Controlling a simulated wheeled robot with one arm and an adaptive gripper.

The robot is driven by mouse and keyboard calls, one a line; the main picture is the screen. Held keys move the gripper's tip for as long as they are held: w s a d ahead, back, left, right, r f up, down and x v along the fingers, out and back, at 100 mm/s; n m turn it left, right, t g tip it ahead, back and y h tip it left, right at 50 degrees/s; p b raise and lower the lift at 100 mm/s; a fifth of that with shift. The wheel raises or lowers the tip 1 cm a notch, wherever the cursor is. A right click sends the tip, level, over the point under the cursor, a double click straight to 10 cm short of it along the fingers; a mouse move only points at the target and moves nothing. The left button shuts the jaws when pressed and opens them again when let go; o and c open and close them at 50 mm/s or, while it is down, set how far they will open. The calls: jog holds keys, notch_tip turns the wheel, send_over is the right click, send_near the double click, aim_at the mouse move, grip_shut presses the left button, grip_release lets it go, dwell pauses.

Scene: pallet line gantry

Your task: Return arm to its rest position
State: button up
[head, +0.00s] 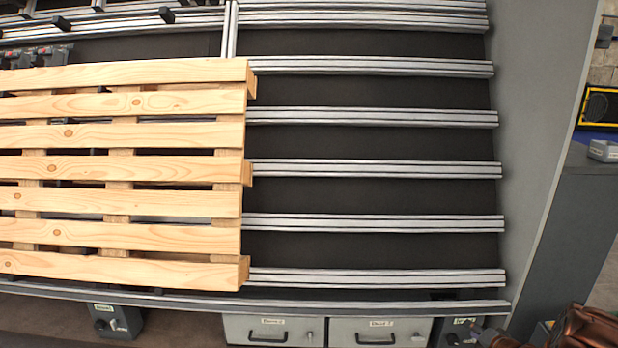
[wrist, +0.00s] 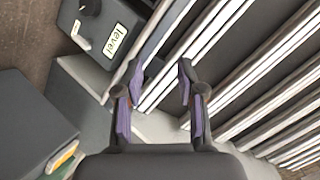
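My gripper (wrist: 160,88) shows in the wrist view with its two purple-padded fingers apart and nothing between them. It hangs over the lower end of the silver rails (wrist: 200,45), beside a grey box labelled "level" (wrist: 115,38). I cannot tell from this view whether it touches the rails. In the head view, a copper-brown part, which looks like my arm, shows at the bottom right corner, near the front edge of the line. The fingers are not clear there.
A wooden pallet (head: 120,236) lies on the left of the rails (head: 375,222); their right half is bare. Two grey drawers (head: 272,328) (head: 380,330) sit below the front rail. A grey post (head: 545,130) bounds the right side. A dark box (wrist: 35,115) stands at the wrist view's left.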

jog(key=s+a+r+n+g+h+p, duration=0.15)
jog(key=s+a+r+p, duration=0.35)
jog(key=r, duration=0.8)
jog(key=a+r+n+g+h+p, duration=0.1)
jog(key=a+r+g+p, duration=0.35)
jog(key=r, duration=0.75)
jog(key=s+a+r+n+g+h+p, duration=0.1)
jog(key=s+a+r+n+p, duration=0.15)
jog(key=r+p, duration=0.75)
jog(key=s+a+r+n+g+y+p, duration=0.1)
jog(key=s+a+r+p, duration=0.4)
jog(key=s, duration=0.8)
jog(key=s+a+r+n+g+y+p, duration=0.1)
jog(key=s+a+r+g+p, duration=0.3)
jog(key=s+a+r, duration=0.7)
jog(key=s+a+r+n+g+y+p, duration=0.1)
jog(key=s+a+r+n+g+p, duration=0.1)
jog(key=s+a+r+p, duration=0.4)
jog(key=s+a+r+n, duration=0.1)
jog(key=s+a+r, duration=0.2)
jog(key=s+r, duration=0.4)
jog(key=shift+s+r+g+p, duration=0.3)
jog(key=shift+s+p, duration=0.1)
jog(key=shift+s, duration=1.1)
jog(key=shift+d, duration=0.1)
